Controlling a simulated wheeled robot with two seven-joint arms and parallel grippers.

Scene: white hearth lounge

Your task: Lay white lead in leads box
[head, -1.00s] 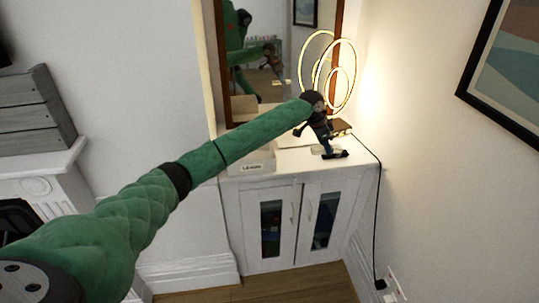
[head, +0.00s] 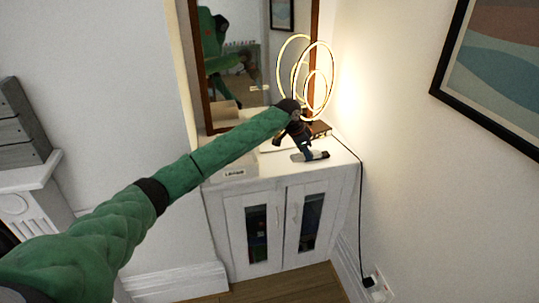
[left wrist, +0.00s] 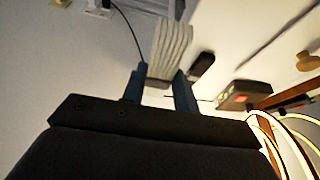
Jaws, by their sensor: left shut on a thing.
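My left gripper (head: 308,151) is over the right part of the white cabinet top, fingers pointing down. In the left wrist view, its two blue fingers (left wrist: 158,88) are shut on the white lead (left wrist: 170,45), a pale ribbed bundle. A dark end piece (left wrist: 203,66) shows beside the right finger. In the head view the lead (head: 297,157) shows small and pale at the fingertips, low over the top; I cannot tell whether it touches. The leads box (head: 234,173), white with a front label, stands on the cabinet's left part, largely hidden by my arm. My right gripper is not in view.
The white cabinet (head: 275,190) stands in the corner. A lit ring lamp (head: 330,85) and a small brown box (head: 320,129) are behind the gripper. A framed mirror (head: 205,110) stands at the back. A black cord (head: 362,215) hangs down the right side.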

